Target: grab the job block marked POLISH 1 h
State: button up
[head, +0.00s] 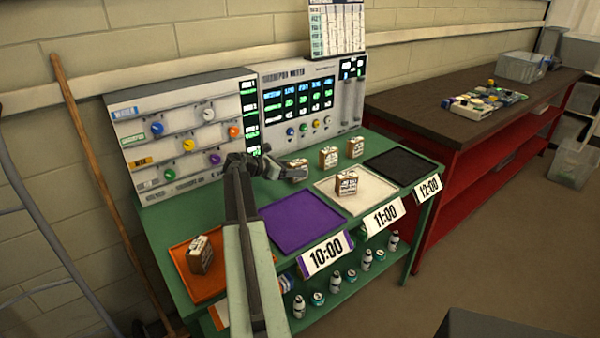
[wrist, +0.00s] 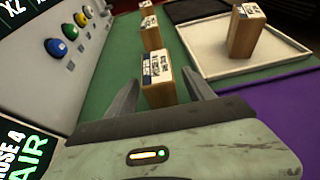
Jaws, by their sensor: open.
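My gripper (head: 290,172) is open over the green bench top. In the wrist view its two fingers (wrist: 161,78) stand either side of the nearest wooden job block (wrist: 158,92), with gaps showing. That block shows partly behind my gripper in the head view (head: 297,162). Two more blocks stand in a row beyond it, the middle one (head: 328,157) and the far one (head: 355,147). Another block (head: 346,185) stands on the white tray, and one (head: 200,255) on the orange tray. The printing on the blocks is too small to read, so I cannot tell which is POLISH 1 h.
The purple tray (head: 300,225), white tray (head: 330,202) and black tray (head: 405,166) lie along the bench front. Control panels with knobs (head: 180,135) and a lit display (head: 312,100) rise behind. A red workbench (head: 470,150) stands to the right.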

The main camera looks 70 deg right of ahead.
jog(key=b+x, duration=0.2)
jog(key=x, duration=0.3)
jog(key=shift+f, duration=0.15)
jog(key=shift+a, duration=0.1)
grip_shut()
